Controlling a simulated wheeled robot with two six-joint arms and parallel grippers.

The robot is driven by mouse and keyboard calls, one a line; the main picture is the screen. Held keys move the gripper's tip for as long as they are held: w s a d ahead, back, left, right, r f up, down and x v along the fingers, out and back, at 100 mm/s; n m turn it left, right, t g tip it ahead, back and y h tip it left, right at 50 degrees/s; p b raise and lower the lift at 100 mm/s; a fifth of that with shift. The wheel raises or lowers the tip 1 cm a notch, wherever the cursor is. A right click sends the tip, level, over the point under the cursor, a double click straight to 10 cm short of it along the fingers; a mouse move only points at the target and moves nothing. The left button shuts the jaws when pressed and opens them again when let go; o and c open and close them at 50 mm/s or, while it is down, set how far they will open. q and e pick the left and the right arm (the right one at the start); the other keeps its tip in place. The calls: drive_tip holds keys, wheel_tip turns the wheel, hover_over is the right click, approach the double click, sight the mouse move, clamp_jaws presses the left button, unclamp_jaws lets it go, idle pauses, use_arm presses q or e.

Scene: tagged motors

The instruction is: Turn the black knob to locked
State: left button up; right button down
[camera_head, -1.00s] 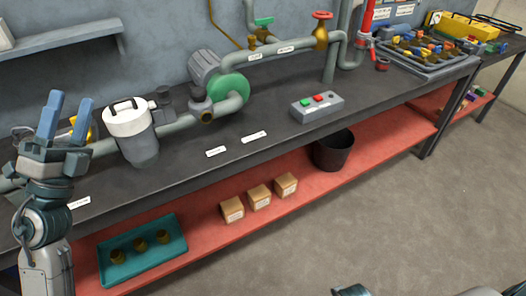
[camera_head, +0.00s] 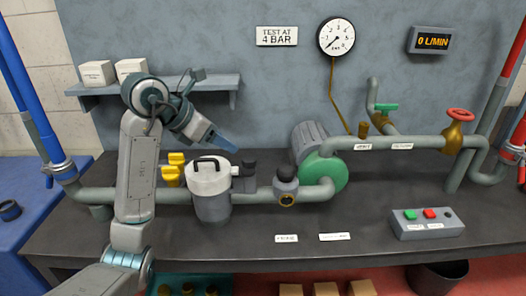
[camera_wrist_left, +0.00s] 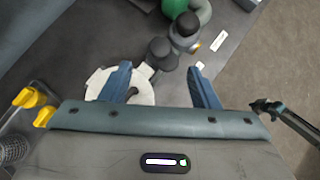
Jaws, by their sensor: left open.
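A dark knob-topped part (camera_head: 249,162) stands at the right side of the grey canister with a white lid (camera_head: 210,178). A second dark cap (camera_head: 286,173) tops the pipe fitting to its right. I cannot tell which is the task's knob; no lock marking is readable. My left gripper (camera_head: 220,141) is above the canister, just left of the knobs. In the left wrist view its blue fingers (camera_wrist_left: 160,86) are spread and empty, with the nearer knob (camera_wrist_left: 161,49) beyond them. What seems to be my right gripper (camera_wrist_left: 265,106) shows small at the right; its jaws are unclear.
The pipe (camera_head: 400,144) runs along the bench with a green pump (camera_head: 325,172) and a red-wheeled valve (camera_head: 459,128). Yellow valve handles (camera_head: 172,172) stand left of the canister. A button box (camera_head: 427,223) sits at right. The bench front (camera_head: 240,252) is mostly clear.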

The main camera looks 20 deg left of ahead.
sight(248, 158)
use_arm(q)
drive_tip(key=b+x, duration=0.3)
drive_tip(key=x, duration=0.2)
drive_tip(key=shift+s+f, duration=0.15)
drive_tip(key=shift+f, duration=0.15)
drive_tip(key=x, duration=0.3)
drive_tip(key=shift+w+d+f+p, duration=0.15)
drive_tip(key=shift+w+p, duration=0.1)
drive_tip(key=shift+p, duration=0.15)
drive_tip(key=shift+w+d+f, duration=0.2)
drive_tip(key=shift+w+f, duration=0.1)
drive_tip(key=shift+f, duration=0.1)
use_arm(e)
drive_tip(key=w+a+r, duration=0.1)
drive_tip(key=w+r, duration=0.2)
drive_tip(key=r, duration=0.3)
drive_tip(key=shift+r, duration=0.3)
use_arm(q)
drive_tip(key=c, duration=1)
